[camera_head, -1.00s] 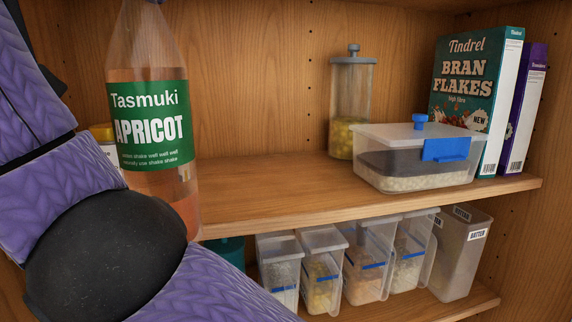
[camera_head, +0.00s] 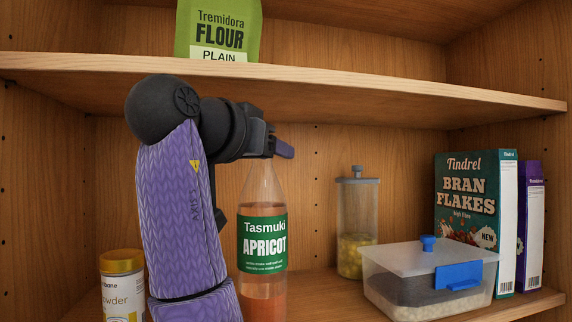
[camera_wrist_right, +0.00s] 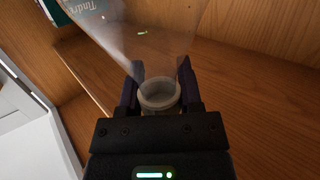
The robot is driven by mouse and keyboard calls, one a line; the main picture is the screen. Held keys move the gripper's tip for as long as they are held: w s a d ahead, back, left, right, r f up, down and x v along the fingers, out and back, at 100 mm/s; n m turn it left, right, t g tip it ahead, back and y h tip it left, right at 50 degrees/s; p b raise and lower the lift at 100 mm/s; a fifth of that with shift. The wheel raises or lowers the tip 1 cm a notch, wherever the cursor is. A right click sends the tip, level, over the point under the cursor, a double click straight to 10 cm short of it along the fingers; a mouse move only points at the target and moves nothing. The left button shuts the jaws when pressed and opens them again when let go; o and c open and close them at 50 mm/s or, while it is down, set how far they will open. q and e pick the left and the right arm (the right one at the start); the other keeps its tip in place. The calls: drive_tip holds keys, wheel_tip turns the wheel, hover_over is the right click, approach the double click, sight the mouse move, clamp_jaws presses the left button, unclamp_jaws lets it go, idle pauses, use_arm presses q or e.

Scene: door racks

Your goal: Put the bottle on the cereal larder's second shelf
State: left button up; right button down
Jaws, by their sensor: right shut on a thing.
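The bottle (camera_head: 263,250) is clear with orange drink and a green label reading "Tasmuki APRICOT". It stands upright in the head view, at the larder shelf (camera_head: 330,290) that holds the cereal boxes. Its base is cut off by the frame, so I cannot tell whether it touches the shelf. My left gripper is not in view.
A yellow-lidded powder tub (camera_head: 122,285) stands left of my arm. To the right are a tall jar (camera_head: 357,215), a lidded box (camera_head: 415,275) and cereal boxes (camera_head: 470,215). An upper shelf (camera_head: 330,88) with a flour bag (camera_head: 218,30) is close above my gripper.

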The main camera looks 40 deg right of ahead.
drive_tip(key=d+f, duration=0.1)
drive_tip(key=d, duration=0.1)
drive_tip(key=w+d+f+p, duration=0.1)
drive_tip(key=d+f, duration=0.1)
drive_tip(key=shift+w+d+f+p, duration=0.1)
drive_tip(key=shift+w+f+p, duration=0.05)
drive_tip(key=shift+f+p, duration=0.15)
drive_tip(key=shift+f, duration=0.15)
drive_tip(key=shift+c, duration=1.3)
unclamp_jaws()
